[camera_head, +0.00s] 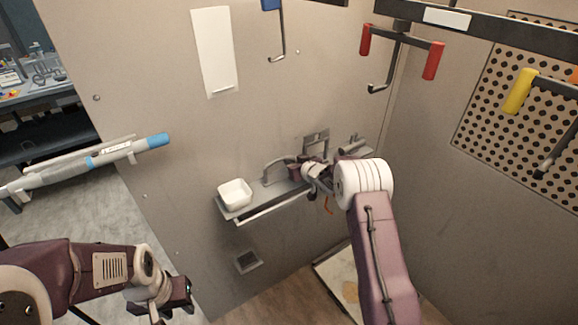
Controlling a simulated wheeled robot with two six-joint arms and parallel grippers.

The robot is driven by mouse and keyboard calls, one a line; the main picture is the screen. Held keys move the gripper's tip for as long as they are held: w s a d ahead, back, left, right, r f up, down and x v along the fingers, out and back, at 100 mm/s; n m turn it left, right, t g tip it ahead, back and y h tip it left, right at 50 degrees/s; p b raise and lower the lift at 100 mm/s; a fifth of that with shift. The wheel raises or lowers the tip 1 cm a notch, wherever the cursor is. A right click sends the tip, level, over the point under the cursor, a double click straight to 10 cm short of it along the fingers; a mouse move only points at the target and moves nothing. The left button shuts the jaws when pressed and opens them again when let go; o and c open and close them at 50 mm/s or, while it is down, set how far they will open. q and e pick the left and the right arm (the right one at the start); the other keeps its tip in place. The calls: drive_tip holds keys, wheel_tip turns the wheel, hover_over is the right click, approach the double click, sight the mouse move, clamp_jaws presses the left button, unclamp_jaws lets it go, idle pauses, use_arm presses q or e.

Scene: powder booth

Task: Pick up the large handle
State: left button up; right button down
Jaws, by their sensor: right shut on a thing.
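A large grey arched handle (275,163) stands on the narrow wall shelf (258,209), in the middle of the camera_head view. My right gripper (297,170) reaches in from the right and is shut at the right end of this handle. The handle's left end comes down close to the shelf surface; whether it touches the shelf is too small to tell. My wrist hides part of the shelf behind it. My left gripper (181,292) is low at the left, away from the shelf, and its jaw gap does not show clearly.
A grey bracket-like part (316,141) and a small grey item (352,146) are behind my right wrist. A red-handled hook (402,41) hangs above. A blue-ended tube (155,141) juts out at left.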

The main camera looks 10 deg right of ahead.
sight(287, 152)
wheel_tip(287, 152, up, 4)
drive_tip(key=shift+f, duration=0.2)
drive_tip(key=w+d+r+v, duration=0.1)
drive_tip(key=d+v, duration=0.1)
drive_tip(key=v, duration=1.1)
drive_tip(key=shift+r+p, duration=0.15)
drive_tip(key=shift+p, duration=0.15)
